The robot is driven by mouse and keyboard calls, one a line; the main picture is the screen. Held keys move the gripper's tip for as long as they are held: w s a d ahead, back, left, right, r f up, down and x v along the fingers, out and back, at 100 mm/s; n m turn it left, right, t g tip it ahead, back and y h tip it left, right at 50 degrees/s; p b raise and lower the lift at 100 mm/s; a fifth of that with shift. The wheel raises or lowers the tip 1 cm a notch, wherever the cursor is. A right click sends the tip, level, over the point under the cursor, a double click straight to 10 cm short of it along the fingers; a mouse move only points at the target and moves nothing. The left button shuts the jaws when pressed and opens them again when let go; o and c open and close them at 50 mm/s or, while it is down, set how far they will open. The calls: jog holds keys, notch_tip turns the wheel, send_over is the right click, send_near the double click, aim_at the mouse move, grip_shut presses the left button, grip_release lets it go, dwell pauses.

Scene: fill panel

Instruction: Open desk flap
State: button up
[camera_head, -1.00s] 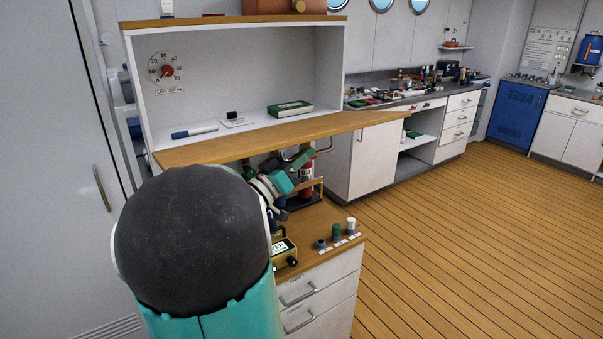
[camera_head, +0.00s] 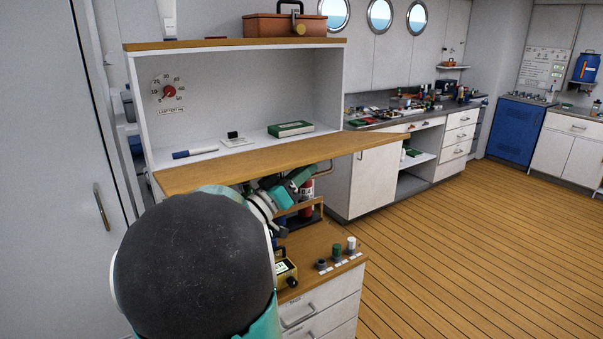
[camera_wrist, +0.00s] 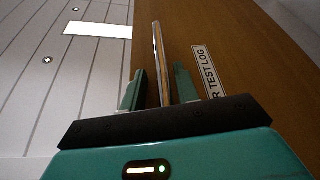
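The desk flap (camera_head: 290,158) is a brown wooden board sticking out about level from the white cabinet, above the lower desk top. My gripper (camera_head: 302,177) is under the flap, partly hidden by its edge and by my arm. In the wrist view the flap's wooden face (camera_wrist: 225,45) fills the right side, with a label (camera_wrist: 207,70) partly reading "R TEST LOG". A shiny metal bar handle (camera_wrist: 157,45) runs between the two fingers of my gripper (camera_wrist: 160,85). Thin gaps show on both sides of the bar, so the fingers look open around it.
The lower desk top (camera_head: 310,240) holds a yellow instrument (camera_head: 286,272) and several small knobs. A marker (camera_head: 195,152) and a green box (camera_head: 290,129) lie on the shelf behind the flap. A white cabinet (camera_head: 378,170) stands behind; the plank floor (camera_head: 460,250) at right is clear.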

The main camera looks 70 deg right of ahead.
jog(key=v, duration=1.4)
jog(key=shift+w, duration=0.1)
jog(key=v, duration=1.5)
jog(key=shift+w+f, duration=0.15)
jog(key=shift+w, duration=0.25)
dwell(0.5)
jog(key=shift+a, duration=0.1)
dwell(0.6)
